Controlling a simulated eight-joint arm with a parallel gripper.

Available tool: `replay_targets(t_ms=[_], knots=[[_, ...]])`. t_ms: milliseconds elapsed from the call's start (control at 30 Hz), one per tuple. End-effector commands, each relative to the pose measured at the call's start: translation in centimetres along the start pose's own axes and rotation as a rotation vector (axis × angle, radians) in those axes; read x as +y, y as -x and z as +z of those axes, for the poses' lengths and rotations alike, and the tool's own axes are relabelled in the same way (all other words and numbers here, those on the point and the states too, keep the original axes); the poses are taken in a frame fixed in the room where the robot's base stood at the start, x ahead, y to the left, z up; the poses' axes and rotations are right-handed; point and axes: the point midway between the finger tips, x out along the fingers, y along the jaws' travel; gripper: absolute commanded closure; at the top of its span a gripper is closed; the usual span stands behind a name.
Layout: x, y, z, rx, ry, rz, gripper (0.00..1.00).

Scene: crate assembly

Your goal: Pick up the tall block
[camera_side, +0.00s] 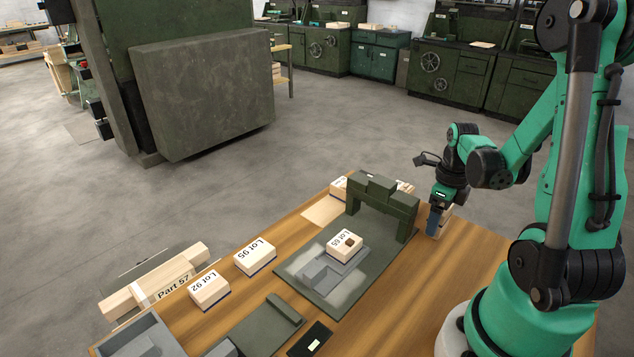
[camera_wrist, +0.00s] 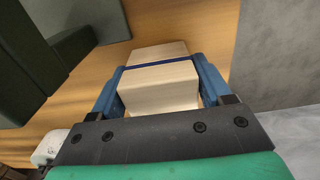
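A pale wooden block (camera_wrist: 160,88), seemingly the tall block, stands between the two blue fingers of my gripper (camera_wrist: 160,82) in the wrist view. A dark blue line crosses its far end. The fingers lie close along both sides, but I cannot tell whether they press on it. In the side view my gripper (camera_side: 435,219) is low at the table's far right edge, with the pale block (camera_side: 444,222) partly hidden behind the blue finger.
A green arch (camera_side: 383,197) stands just left of my gripper on a green plate (camera_side: 318,296). A Lot 65 block (camera_side: 343,245) sits on a grey fixture there. Lot 95 (camera_side: 255,256) and Lot 92 (camera_side: 209,290) blocks lie to the left. Bare wood (camera_side: 452,257) lies in front of my gripper.

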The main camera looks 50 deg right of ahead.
Motion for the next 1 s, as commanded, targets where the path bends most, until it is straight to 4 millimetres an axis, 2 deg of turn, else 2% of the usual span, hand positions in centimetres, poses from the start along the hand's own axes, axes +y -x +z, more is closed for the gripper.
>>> replay_targets(t_ms=[33, 200, 667, 867, 1000], knots=[[0.0, 0.0, 0.0, 0.0, 0.0, 0.0, 0.45], [0.0, 0.0, 0.0, 0.0, 0.0, 0.0, 0.94], [0.0, 0.7, 0.0, 0.0, 0.0, 0.0, 0.94], [0.0, 2.9, 0.0, 0.0, 0.0, 0.0, 0.94], [0.1, 5.7, 0.0, 0.0, 0.0, 0.0, 0.94]])
